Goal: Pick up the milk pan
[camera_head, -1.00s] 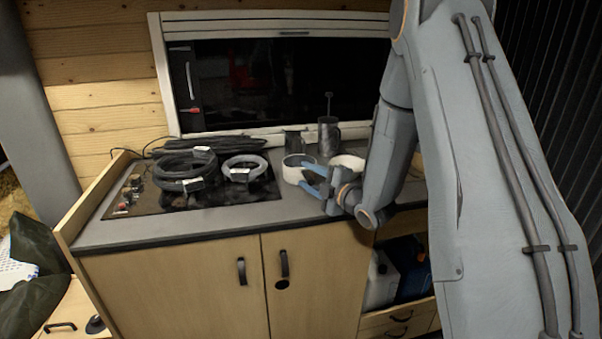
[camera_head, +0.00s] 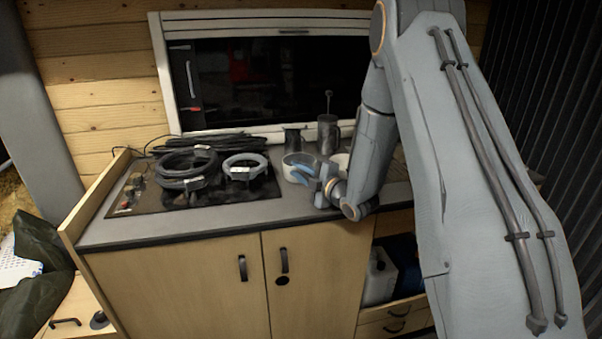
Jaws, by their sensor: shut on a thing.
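The milk pan, which I take to be the pale round pan (camera_head: 291,170) with a dark rim, stands near the front of the grey counter, right of the hob. My gripper (camera_head: 312,178) is at its right front side, with its blue-grey fingers low over the counter. It is shut on the pan, apparently at the handle side. The fingers hide the exact grip and part of the pan wall. I see no clear gap under the pan.
A dark jug (camera_head: 292,140) and a metal pot with an upright rod (camera_head: 328,134) stand behind. Another pale vessel (camera_head: 342,160) is partly hidden by my arm. Coiled cables (camera_head: 185,167) and a grey hose coil (camera_head: 244,167) cover the hob. A window backs the counter.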

